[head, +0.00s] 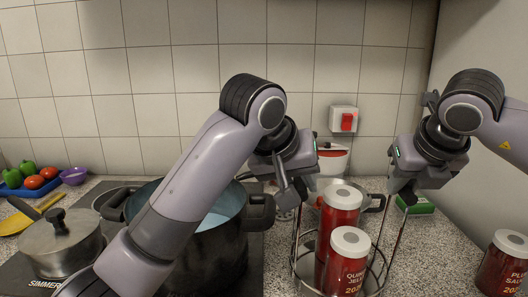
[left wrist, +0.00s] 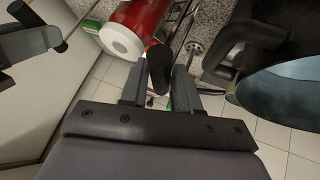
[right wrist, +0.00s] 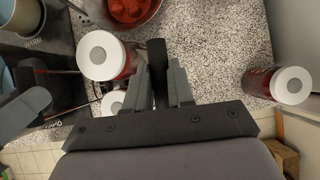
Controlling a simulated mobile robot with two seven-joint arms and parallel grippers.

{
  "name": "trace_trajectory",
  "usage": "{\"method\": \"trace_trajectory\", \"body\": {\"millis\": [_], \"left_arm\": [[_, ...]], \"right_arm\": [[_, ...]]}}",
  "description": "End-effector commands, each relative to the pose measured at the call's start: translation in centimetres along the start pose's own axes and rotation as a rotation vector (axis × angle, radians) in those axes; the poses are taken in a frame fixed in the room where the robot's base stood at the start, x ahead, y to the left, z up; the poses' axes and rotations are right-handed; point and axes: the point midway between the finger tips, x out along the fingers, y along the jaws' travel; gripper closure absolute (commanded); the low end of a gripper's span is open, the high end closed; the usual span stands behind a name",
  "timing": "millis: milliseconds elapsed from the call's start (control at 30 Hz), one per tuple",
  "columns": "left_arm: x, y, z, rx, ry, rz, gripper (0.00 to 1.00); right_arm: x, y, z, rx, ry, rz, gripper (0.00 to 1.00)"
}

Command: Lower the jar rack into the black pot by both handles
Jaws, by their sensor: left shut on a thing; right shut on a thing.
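The jar rack (head: 296,262) is a wire frame holding red jars (head: 349,268) with white lids, right of the black pot (head: 215,255). My left gripper (head: 290,198) is shut on the rack's left handle, a black grip (left wrist: 160,66) between its fingers in the left wrist view. My right gripper (head: 403,194) is shut on the other handle, a black grip (right wrist: 157,70) in the right wrist view. The pot holds bluish water and is partly hidden by my left arm. I cannot tell whether the rack touches the counter.
A lidded saucepan (head: 60,245) stands left of the pot. A separate jar (head: 505,268) stands at the far right. Behind the rack are a red-and-white container (head: 332,160) and a green item (head: 418,205). A blue tray (head: 32,189) of vegetables is at the back left.

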Motion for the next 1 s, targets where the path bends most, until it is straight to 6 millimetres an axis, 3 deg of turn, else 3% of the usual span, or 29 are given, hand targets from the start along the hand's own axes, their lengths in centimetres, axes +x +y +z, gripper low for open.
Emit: {"method": "trace_trajectory", "body": {"millis": [667,700,767,1000], "left_arm": [[0.24,-0.35,0.12,0.003,0.002,-0.006,1.00],[0.25,-0.35,0.14,0.003,0.001,-0.006,0.73],[0.27,-0.34,0.16,0.003,0.001,-0.006,0.92],[0.35,-0.33,0.23,0.001,-0.002,-0.006,0.93]], "right_arm": [[0.41,-0.47,-0.16,0.004,0.001,-0.012,1.00],[0.43,-0.47,-0.18,0.004,0.001,-0.012,0.81],[0.46,-0.47,-0.21,0.004,0.003,-0.012,1.00],[0.57,-0.47,-0.34,0.004,0.007,-0.013,1.00]]}}
